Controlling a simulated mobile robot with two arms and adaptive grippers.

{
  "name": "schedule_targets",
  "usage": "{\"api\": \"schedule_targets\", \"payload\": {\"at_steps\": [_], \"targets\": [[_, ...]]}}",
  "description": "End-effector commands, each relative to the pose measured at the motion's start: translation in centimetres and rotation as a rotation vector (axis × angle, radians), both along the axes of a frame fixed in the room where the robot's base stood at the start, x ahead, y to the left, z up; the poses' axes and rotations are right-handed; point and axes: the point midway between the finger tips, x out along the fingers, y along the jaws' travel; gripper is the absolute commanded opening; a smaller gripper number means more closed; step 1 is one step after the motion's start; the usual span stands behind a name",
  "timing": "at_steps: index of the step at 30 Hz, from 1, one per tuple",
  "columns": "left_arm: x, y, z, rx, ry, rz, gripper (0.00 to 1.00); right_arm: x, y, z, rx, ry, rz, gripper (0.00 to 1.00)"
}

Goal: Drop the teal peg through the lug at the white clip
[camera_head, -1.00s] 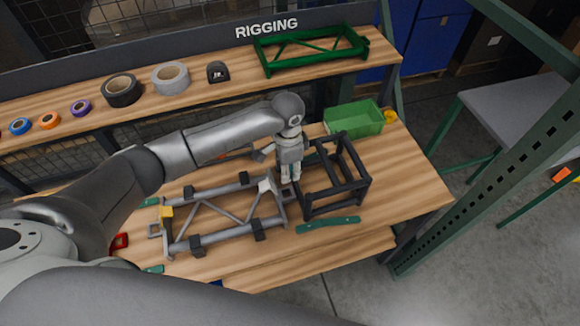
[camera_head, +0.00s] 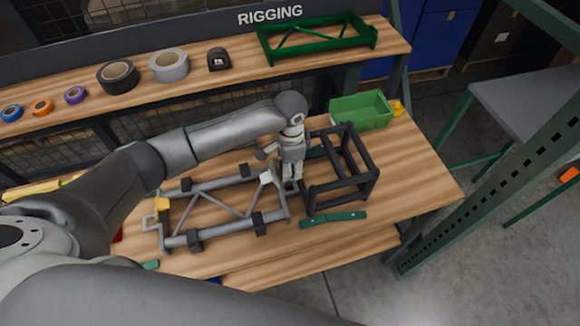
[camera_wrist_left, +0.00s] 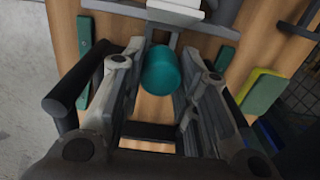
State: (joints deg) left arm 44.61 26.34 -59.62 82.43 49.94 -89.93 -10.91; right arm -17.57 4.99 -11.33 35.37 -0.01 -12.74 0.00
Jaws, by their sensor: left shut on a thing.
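The teal peg (camera_wrist_left: 161,70) is held upright between the fingers of my left gripper (camera_head: 291,179), which is shut on it. The left gripper points down at the right end of the grey tubular frame (camera_head: 205,237), beside the white clip (camera_head: 266,177). In the left wrist view the white clip (camera_wrist_left: 176,12) lies just beyond the peg, with a grey lug (camera_wrist_left: 164,32) below it. The peg's top partly covers the lug, and I cannot tell whether its tip is in the hole. My right gripper is not in view.
A dark box frame (camera_head: 342,165) stands close to the right of the left gripper. A teal strip (camera_head: 333,220) lies in front of it. A green bin (camera_head: 362,111) is at the back. A yellow clip (camera_head: 162,204) sits on the grey frame's left end. The table's right side is clear.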

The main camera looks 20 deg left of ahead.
Motion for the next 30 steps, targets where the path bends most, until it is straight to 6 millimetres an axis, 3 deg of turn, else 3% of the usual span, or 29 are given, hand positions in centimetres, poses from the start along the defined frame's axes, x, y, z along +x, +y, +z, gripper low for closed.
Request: {"api": "schedule_targets", "payload": {"at_steps": [17,30], "targets": [[0.0,0.0,-3.3,0.001,-0.002,0.0,0.04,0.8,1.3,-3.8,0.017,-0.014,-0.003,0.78],[0.0,0.0,-5.6,0.0,0.0,0.001,0.04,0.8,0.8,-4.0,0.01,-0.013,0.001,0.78]]}}
